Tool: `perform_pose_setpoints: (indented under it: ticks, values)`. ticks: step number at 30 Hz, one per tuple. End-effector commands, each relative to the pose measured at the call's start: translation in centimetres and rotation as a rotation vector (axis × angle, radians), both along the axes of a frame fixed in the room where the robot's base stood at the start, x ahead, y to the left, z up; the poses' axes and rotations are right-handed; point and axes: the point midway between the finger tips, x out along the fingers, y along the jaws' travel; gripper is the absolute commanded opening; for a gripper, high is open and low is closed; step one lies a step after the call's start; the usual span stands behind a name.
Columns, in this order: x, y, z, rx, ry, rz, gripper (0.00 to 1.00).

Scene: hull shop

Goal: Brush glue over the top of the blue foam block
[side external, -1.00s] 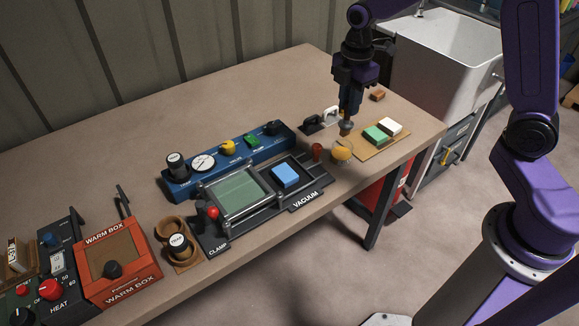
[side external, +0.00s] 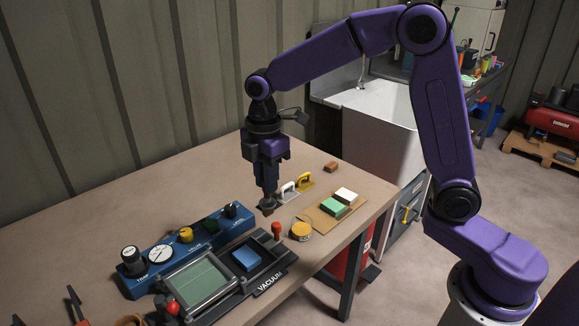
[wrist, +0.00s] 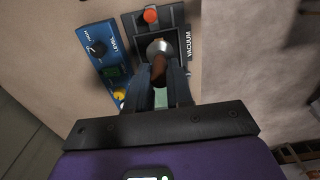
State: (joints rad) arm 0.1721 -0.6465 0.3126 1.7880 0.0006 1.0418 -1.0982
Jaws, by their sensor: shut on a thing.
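The blue foam block (side external: 246,259) sits in the dark vacuum tray (side external: 268,272) in the side view. My gripper (side external: 269,194) is shut on a brush (side external: 267,208), which hangs head down above the table, up from the block and apart from it. In the wrist view the brush (wrist: 158,70) shows a brown handle and pale metallic part between my fingers (wrist: 160,88). It covers the middle of the tray there, and I cannot make out the block. A round pot with yellow contents (side external: 301,230) stands right of the tray.
A red-handled piece (side external: 276,230) stands at the tray's far end. The clamp frame with a green panel (side external: 193,284) and the blue level box (side external: 180,252) lie left. White and green blocks (side external: 340,202) lie on a brown board.

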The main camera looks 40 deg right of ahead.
Motion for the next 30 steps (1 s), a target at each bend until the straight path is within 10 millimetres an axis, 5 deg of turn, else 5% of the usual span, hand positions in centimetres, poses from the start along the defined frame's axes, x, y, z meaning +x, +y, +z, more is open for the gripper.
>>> perform_pose_setpoints:
  ticks: [10, 18, 30]
  values:
    - [-1.0, 6.5, 0.0, 0.000, 0.001, 0.001, 0.00]
    - [-1.0, 6.3, -4.3, -0.002, 0.004, -0.002, 0.00]
    - [-1.0, 6.3, -7.1, -0.002, 0.003, -0.002, 0.00]
